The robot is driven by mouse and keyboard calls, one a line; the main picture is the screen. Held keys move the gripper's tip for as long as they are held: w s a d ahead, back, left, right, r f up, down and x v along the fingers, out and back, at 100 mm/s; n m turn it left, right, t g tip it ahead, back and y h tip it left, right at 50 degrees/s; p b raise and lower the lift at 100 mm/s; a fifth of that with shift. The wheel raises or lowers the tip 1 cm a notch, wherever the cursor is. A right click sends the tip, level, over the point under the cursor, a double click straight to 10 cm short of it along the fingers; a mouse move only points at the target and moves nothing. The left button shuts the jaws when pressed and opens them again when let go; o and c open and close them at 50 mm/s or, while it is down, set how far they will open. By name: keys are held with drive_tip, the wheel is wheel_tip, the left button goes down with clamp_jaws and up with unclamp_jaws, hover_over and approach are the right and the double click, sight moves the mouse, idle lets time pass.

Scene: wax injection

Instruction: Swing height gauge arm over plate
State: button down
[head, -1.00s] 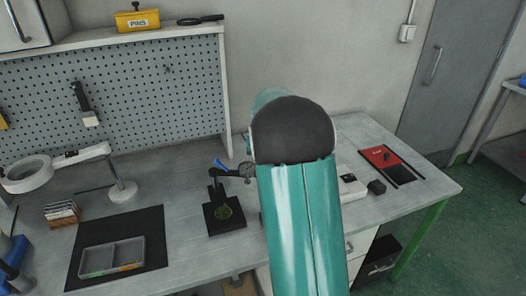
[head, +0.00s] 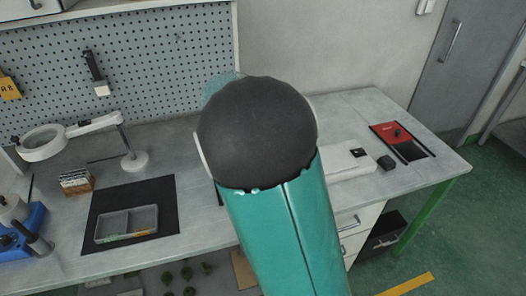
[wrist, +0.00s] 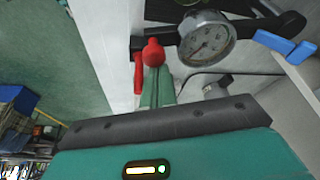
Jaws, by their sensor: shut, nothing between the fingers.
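The height gauge shows in the wrist view: a round white dial (wrist: 207,38) with a metal rim, next to a black arm (wrist: 270,27). A blue part (wrist: 285,46) sits at the right. My gripper (wrist: 148,58) has red fingertips and is shut and empty. Its tips are left of the dial, close to the left part of the black arm; I cannot tell whether they touch. A dark shape with a little green at the top edge may be the plate, mostly cut off. In the head view my arm hides the gauge and my gripper.
On the bench are a black mat (head: 107,240) with a grey tray (head: 126,226), a magnifier lamp (head: 43,142) at the left, and a red-and-black item (head: 402,140) at the right. A pegboard (head: 150,75) stands behind. The bench's right part has free room.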

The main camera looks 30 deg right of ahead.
drive_tip(key=shift+a+m+g, duration=0.3)
drive_tip(key=shift+a+m, duration=0.3)
drive_tip(key=shift+a, duration=1.6)
drive_tip(key=d, duration=0.2)
drive_tip(key=d+r, duration=0.1)
drive_tip(key=d, duration=0.1)
drive_tip(key=shift+r, duration=0.1)
drive_tip(key=v, duration=0.9)
drive_tip(key=s+a+r+n+t+y, duration=0.2)
drive_tip(key=s+a+n, duration=0.2)
drive_tip(key=s+n, duration=0.4)
drive_tip(key=s+a+r+n+t+y, duration=0.2)
drive_tip(key=s+n, duration=0.7)
drive_tip(key=s, duration=0.7)
drive_tip(key=shift+s+a+t, duration=0.15)
drive_tip(key=shift+a+t, duration=0.55)
drive_tip(key=shift+a, duration=0.25)
